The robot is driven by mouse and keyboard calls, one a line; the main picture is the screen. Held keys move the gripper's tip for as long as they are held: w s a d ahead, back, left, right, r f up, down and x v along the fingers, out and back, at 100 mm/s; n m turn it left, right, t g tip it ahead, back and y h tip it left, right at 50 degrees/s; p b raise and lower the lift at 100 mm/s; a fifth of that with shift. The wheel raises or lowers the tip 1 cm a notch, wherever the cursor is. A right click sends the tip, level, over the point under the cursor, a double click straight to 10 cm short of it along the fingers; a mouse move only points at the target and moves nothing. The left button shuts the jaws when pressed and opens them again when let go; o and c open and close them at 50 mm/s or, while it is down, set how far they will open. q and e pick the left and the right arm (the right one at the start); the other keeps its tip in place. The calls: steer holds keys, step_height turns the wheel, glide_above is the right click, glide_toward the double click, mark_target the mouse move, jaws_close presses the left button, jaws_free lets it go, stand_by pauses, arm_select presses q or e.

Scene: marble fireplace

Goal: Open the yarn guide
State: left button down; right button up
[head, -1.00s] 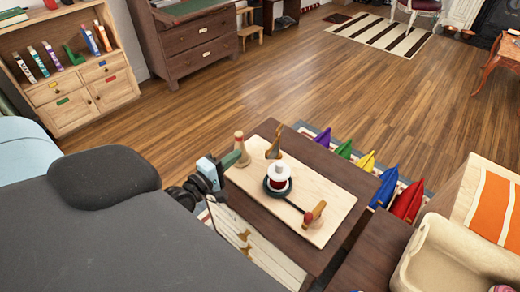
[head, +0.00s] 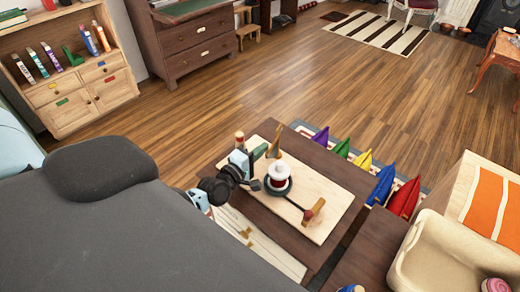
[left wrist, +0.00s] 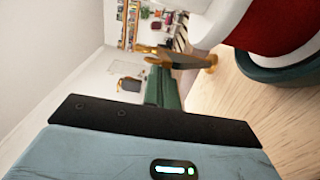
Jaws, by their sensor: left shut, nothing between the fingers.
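A pale wooden board (head: 325,192) on a dark brown cabinet carries a white and red spool (head: 279,172) on a dark round base (head: 272,190). A green bar (head: 260,151) lies beside the light post; I cannot tell which part is the yarn guide. My left gripper (head: 246,166) is shut and empty beside the green bar, left of the spool. The green bar (left wrist: 165,88) shows just beyond my gripper in the left wrist view; contact is unclear.
Colored pointed cloth shapes (head: 363,160) line the cabinet's far right side. A cream bin (head: 410,255) stands at the lower right. A bookshelf (head: 75,75) and a brown dresser (head: 195,45) stand at the back. The wooden floor between is clear.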

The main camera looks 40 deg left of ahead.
steer(key=shift+s, duration=0.2)
arm_select(q)
steer(key=shift+d+r+p, duration=0.1)
steer(key=shift+d+p, duration=0.2)
steer(key=shift+d, duration=0.85)
steer(key=shift+w+d, duration=0.1)
steer(key=shift+d, duration=0.35)
arm_select(e)
steer(key=shift+w+d+r, duration=0.1)
steer(key=shift+w+r, duration=0.25)
steer(key=shift+w, duration=0.05)
arm_select(q)
steer(key=shift+a, duration=0.1)
arm_select(e)
steer(key=shift+w, duration=0.15)
